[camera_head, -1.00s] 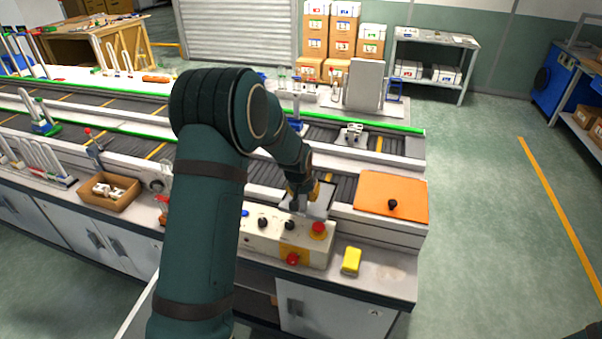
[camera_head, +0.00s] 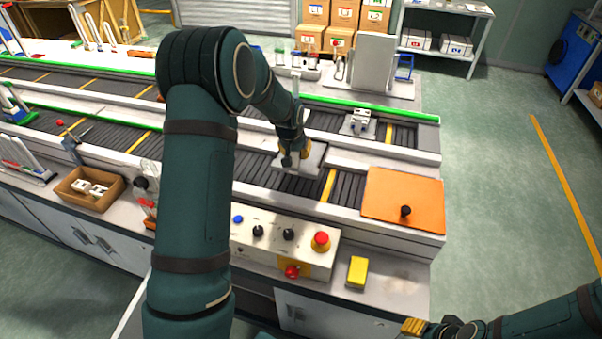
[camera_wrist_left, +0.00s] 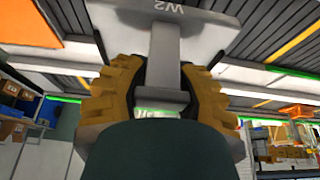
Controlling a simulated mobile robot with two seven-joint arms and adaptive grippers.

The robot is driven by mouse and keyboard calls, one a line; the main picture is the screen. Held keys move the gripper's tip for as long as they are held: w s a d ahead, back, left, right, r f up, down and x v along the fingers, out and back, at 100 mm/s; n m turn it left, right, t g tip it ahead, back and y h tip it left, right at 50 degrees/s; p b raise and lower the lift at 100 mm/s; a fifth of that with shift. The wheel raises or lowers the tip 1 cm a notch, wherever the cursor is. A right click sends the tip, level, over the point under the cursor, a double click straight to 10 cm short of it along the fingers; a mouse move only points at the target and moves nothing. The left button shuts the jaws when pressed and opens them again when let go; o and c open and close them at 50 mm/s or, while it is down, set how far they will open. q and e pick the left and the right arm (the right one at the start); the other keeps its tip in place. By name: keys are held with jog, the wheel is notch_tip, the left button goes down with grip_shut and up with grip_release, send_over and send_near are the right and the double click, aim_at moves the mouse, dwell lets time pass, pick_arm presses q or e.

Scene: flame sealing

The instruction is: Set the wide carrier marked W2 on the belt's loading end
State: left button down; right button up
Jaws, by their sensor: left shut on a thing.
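The wide carrier (camera_head: 314,157) is a flat grey plate with an upright post. In the left wrist view the plate (camera_wrist_left: 215,20) carries the mark W2. My left gripper (camera_head: 292,152) is shut on the post; its yellow fingers (camera_wrist_left: 160,90) press on it from both sides. The carrier is over the near lane of the dark belt (camera_head: 290,184), close to the rail between the lanes. I cannot tell whether it touches the belt. My right gripper (camera_head: 413,326) shows only partly at the bottom edge, away from the carrier; its opening is unclear.
An orange cover (camera_head: 400,192) with a black knob lies over the near lane's right end. A control box (camera_head: 273,233) with buttons and a yellow block (camera_head: 357,271) are in front. A small white carrier (camera_head: 358,123) sits on the far lane. A cardboard box (camera_head: 88,188) is at the left.

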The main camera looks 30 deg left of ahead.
pick_arm(q)
jog(key=shift+w+a, duration=0.1)
jog(key=shift+w, duration=0.05)
jog(key=shift+f, duration=4.85)
jog(key=shift+f, duration=0.15)
jog(key=c, duration=0.7)
grip_release()
jog(key=v, duration=1.1)
jog(key=shift+r, duration=0.25)
jog(key=shift+s+r, duration=0.3)
jog(key=shift+s, duration=0.1)
